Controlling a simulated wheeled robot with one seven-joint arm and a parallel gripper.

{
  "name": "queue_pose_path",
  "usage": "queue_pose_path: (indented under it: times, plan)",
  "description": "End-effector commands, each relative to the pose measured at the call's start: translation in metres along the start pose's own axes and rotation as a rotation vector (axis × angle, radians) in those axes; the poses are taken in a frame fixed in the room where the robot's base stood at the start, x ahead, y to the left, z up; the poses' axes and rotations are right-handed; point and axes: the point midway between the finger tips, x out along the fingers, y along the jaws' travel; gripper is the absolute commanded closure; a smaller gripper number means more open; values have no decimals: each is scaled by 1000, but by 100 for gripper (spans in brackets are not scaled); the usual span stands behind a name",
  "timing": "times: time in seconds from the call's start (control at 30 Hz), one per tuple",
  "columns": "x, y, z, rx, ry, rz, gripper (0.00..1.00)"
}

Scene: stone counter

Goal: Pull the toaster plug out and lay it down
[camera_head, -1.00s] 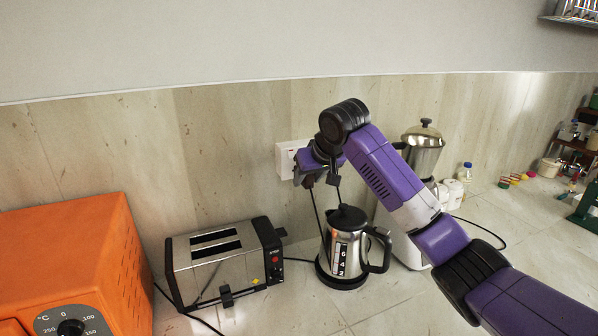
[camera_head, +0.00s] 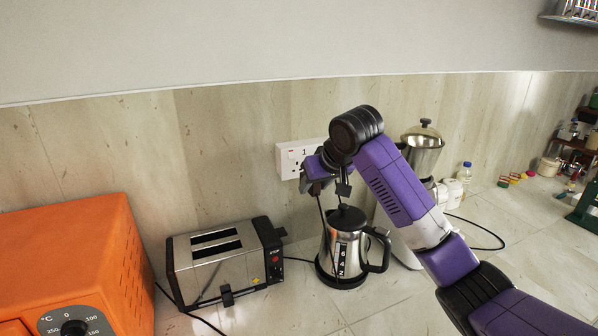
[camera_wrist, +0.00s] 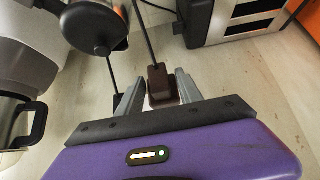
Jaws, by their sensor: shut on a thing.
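My gripper (camera_wrist: 160,90) is shut on a dark brown plug (camera_wrist: 158,82), which sits between its two grey fingers with its cord running up past the kettle. In the head view my gripper (camera_head: 325,187) is just in front of and below the right part of the white wall socket (camera_head: 290,157). Holes show on the socket's left part; its right part is hidden behind my arm. The steel toaster (camera_head: 212,262) stands on the counter to the left; it also shows in the wrist view (camera_wrist: 238,22). The plug's pins are hidden.
A steel kettle (camera_head: 345,250) with a black lid stands right below my gripper. A second dark plug (camera_wrist: 118,100) with a cord shows beside my left finger. An orange oven (camera_head: 75,245) stands far left, a blender (camera_head: 424,150) behind right.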

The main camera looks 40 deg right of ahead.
Motion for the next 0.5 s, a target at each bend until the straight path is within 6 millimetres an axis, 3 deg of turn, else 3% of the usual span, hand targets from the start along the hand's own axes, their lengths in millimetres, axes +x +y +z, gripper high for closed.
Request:
queue_pose_path:
  times: [0.27, 0.5]
  plan:
    - [6, -8, 11, -3, -7, -5, 99]
    - [21, -23, 60, 10, -13, -2, 99]
